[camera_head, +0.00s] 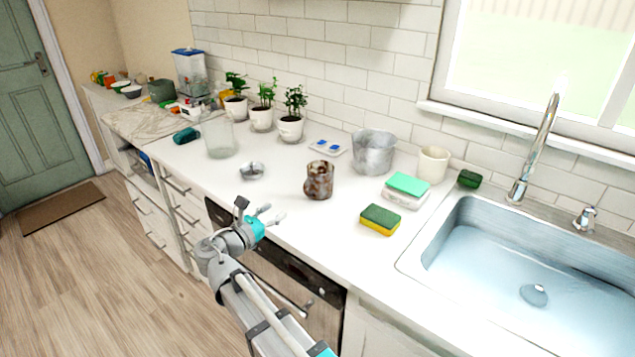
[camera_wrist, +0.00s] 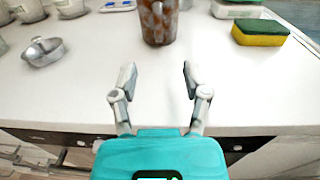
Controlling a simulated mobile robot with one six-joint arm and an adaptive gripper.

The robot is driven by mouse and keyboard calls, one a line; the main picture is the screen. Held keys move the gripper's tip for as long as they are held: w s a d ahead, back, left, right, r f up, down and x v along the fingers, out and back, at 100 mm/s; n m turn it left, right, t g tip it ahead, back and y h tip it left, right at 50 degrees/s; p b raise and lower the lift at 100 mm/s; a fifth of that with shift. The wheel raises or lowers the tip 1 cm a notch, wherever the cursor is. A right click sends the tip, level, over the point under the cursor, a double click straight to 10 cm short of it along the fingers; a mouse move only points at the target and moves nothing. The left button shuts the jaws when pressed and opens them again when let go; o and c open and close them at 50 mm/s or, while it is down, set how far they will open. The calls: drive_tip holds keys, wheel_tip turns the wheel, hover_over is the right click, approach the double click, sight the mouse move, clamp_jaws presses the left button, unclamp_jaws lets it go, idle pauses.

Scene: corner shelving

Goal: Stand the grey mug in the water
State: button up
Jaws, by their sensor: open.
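A mottled brown-and-grey mug (camera_head: 319,181) stands upright on the white counter; no plainly grey mug shows. In the wrist view the mug (camera_wrist: 158,22) is straight ahead, its top cut off by the frame. My gripper (camera_head: 262,210) is open and empty at the counter's front edge, short of the mug. In the wrist view its two fingers (camera_wrist: 158,74) are spread apart with bare counter between and beyond them. The sink (camera_head: 412,262) at the right holds pale blue water (camera_head: 480,262), with a drain showing through it.
A yellow-green sponge (camera_head: 380,220) lies between mug and sink. A grey metal bucket (camera_head: 373,153), a cream cup (camera_head: 433,164) and a tub with a teal sponge (camera_head: 406,188) stand behind. A small metal bowl (camera_head: 251,171) and a clear glass (camera_head: 218,138) are left. A faucet (camera_head: 535,150) rises behind the sink.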

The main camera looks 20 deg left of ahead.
sight(305, 187)
drive_tip(key=shift+x, duration=4.15)
drive_tip(key=shift+w, duration=0.1)
drive_tip(key=shift+x, duration=2.55)
drive_tip(key=shift+a, duration=0.1)
clamp_jaws()
